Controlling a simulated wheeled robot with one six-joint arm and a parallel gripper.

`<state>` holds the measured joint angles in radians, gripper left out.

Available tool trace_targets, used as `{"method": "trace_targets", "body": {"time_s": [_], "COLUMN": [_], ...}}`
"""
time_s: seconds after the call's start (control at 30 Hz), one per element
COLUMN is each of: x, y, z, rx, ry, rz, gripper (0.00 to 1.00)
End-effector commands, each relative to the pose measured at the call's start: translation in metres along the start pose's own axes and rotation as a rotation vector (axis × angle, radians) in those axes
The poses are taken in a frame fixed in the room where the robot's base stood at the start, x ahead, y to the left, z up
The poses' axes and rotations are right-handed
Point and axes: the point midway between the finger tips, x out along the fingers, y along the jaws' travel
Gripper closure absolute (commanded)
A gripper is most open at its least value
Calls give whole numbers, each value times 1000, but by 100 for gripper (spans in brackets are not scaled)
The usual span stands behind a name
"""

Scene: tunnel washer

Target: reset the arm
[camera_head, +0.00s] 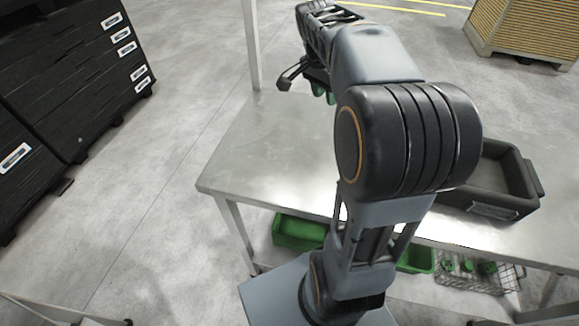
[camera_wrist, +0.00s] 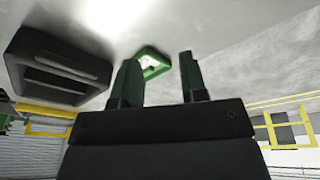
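My arm reaches over the metal table (camera_head: 255,150) in the head view and hides part of it. My gripper (camera_head: 322,92) is at the arm's far end, above the table's back part, with its green fingers partly hidden by the arm. In the wrist view my gripper (camera_wrist: 159,58) has its two fingers spread wide apart with nothing held between them. A small green object with a pale middle (camera_wrist: 152,62) shows beyond the fingers, apart from them; it is hidden in the head view.
A black bin (camera_head: 520,205) stands on the table's right side, also in the wrist view (camera_wrist: 58,68). Green bins (camera_head: 298,232) and a wire basket (camera_head: 470,275) are below the tabletop. Black stacked crates (camera_head: 75,60) stand left. Floor between crates and table is clear.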

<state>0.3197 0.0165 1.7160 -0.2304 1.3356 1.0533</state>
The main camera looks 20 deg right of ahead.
Motion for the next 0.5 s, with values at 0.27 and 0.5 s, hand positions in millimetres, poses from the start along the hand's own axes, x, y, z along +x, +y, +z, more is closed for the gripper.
{"method": "trace_targets", "body": {"time_s": [0.27, 0.5], "x": [28, 53], "y": [40, 66], "z": [146, 197], "rx": [-879, -1227], "ry": [12, 63], "rz": [-266, -373], "gripper": [61, 61]}}
